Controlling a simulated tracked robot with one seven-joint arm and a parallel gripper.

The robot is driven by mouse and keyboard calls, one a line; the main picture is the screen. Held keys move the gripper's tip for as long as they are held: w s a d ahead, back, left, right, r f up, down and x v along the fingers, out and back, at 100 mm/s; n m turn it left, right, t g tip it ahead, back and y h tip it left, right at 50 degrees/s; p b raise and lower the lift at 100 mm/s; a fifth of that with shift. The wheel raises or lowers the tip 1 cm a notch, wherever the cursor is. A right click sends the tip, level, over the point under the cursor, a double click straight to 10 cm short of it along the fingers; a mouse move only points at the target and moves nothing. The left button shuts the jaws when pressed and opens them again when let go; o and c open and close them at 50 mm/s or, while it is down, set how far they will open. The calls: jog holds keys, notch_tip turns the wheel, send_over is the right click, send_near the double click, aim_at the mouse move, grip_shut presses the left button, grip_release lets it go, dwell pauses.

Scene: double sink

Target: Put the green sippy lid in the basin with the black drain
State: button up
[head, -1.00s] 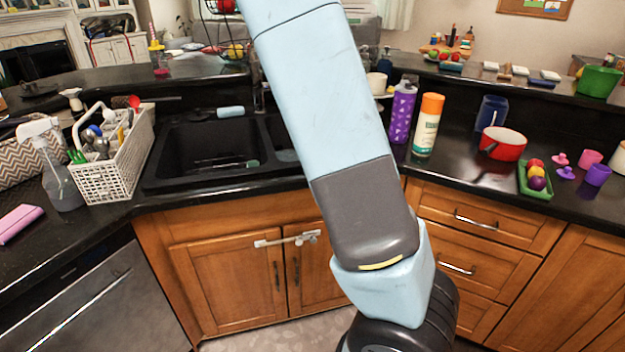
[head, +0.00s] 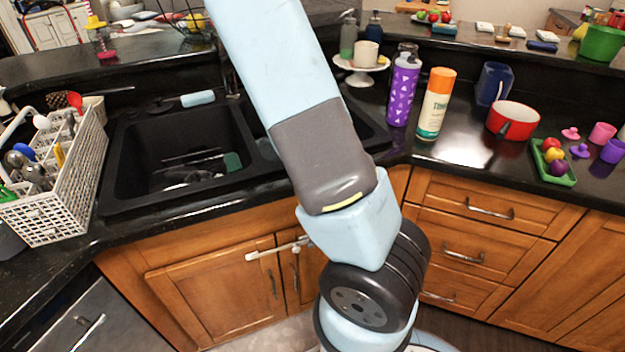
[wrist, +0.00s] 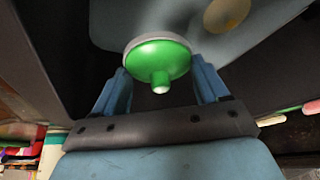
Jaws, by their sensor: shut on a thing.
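The green sippy lid (wrist: 158,60) is round with a short spout and a pale rim. In the wrist view it sits between the two blue fingers of my gripper (wrist: 161,78), which is shut on it. My gripper and the lid do not show in the head view. The black double sink has a left basin (head: 150,135) with a dark rack, dishes and a green item in it. The right basin (head: 355,115) is largely hidden behind my arm. I cannot make out a drain in either basin.
A white utensil basket (head: 75,190) stands left of the sink. A purple bottle (head: 404,90), an orange-capped bottle (head: 436,105), a red pot (head: 513,120) and a green tray (head: 553,170) stand on the right counter. A cake stand (head: 361,70) is behind the right basin.

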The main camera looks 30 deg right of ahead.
jog(key=f, duration=0.7)
jog(key=w+f, duration=0.1)
jog(key=f, duration=0.3)
jog(key=shift+d+f, duration=0.3)
jog(key=shift+f, duration=0.05)
jog(key=shift+s+a+f, duration=0.1)
jog(key=shift+s+f, duration=0.05)
jog(key=shift+f, duration=2.7)
jog(key=shift+f, duration=0.15)
jog(key=o, duration=1.1)
